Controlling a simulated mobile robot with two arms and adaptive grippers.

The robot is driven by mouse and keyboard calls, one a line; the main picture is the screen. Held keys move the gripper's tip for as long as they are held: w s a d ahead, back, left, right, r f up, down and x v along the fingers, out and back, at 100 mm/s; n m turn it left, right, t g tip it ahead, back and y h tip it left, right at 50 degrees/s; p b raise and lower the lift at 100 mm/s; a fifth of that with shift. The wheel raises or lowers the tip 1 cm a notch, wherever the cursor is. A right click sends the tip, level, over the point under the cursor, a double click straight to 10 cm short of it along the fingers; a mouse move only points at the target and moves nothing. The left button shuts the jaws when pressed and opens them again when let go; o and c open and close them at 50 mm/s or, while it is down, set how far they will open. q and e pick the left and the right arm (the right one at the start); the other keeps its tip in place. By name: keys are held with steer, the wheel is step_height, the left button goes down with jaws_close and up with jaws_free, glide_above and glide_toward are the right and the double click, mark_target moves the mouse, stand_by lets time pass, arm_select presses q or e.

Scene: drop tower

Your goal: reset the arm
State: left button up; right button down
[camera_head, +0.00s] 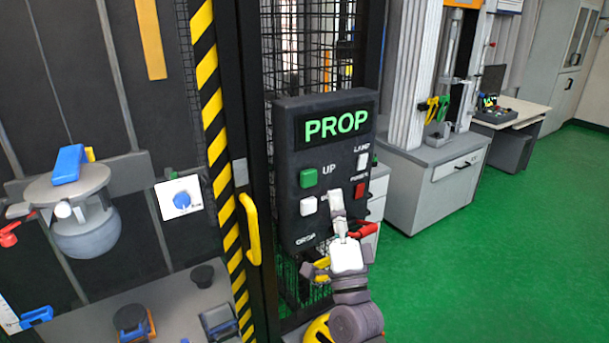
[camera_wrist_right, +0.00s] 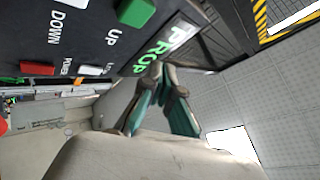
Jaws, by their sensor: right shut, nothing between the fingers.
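My right arm (camera_head: 350,290) rises from the bottom of the head view in front of the dark control box. My right gripper (camera_head: 338,200) is shut and empty, pointing up before the lower middle of the box and hiding part of its face. In the right wrist view the gripper (camera_wrist_right: 160,72) has its fingertips together near the lit display. Whether it touches the box I cannot tell. My left gripper is not in view.
The control box (camera_head: 290,155) has a green PROP display (camera_head: 337,123), a green UP button (camera_head: 308,178), a white button (camera_head: 308,206) and a red button (camera_head: 360,189). A yellow handle (camera_head: 250,230) is left of it. Green floor (camera_head: 530,230) is clear at right.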

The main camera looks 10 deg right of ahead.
steer(key=s+a+f+n+g+y, duration=0.1)
steer(key=s+f+n+g+y, duration=0.1)
steer(key=s+f+n+g, duration=0.45)
steer(key=s+a+f+n+g+y, duration=0.1)
steer(key=f+n+g+y, duration=0.15)
steer(key=f, duration=0.65)
steer(key=s+a+f+n+g+y, duration=0.1)
steer(key=s+a+f+n+g, duration=0.15)
steer(key=f+n+g, duration=0.4)
steer(key=s+d+f+n+g+h, duration=0.1)
steer(key=s+d+f+g, duration=0.2)
steer(key=s, duration=0.4)
steer(key=s+d+f+n+g+h, duration=0.1)
steer(key=s+d+f+g+h, duration=0.1)
steer(key=s+f, duration=0.4)
steer(key=s+d+f+n+g+h, duration=0.1)
steer(key=s+d+f+g, duration=0.15)
steer(key=s, duration=0.55)
step_height(320, 180, down, 25)
steer(key=g, duration=0.1)
steer(key=s+d+f+g, duration=0.1)
steer(key=s+d+f, duration=0.2)
steer(key=s+f, duration=1.4)
steer(key=shift+s, duration=0.5)
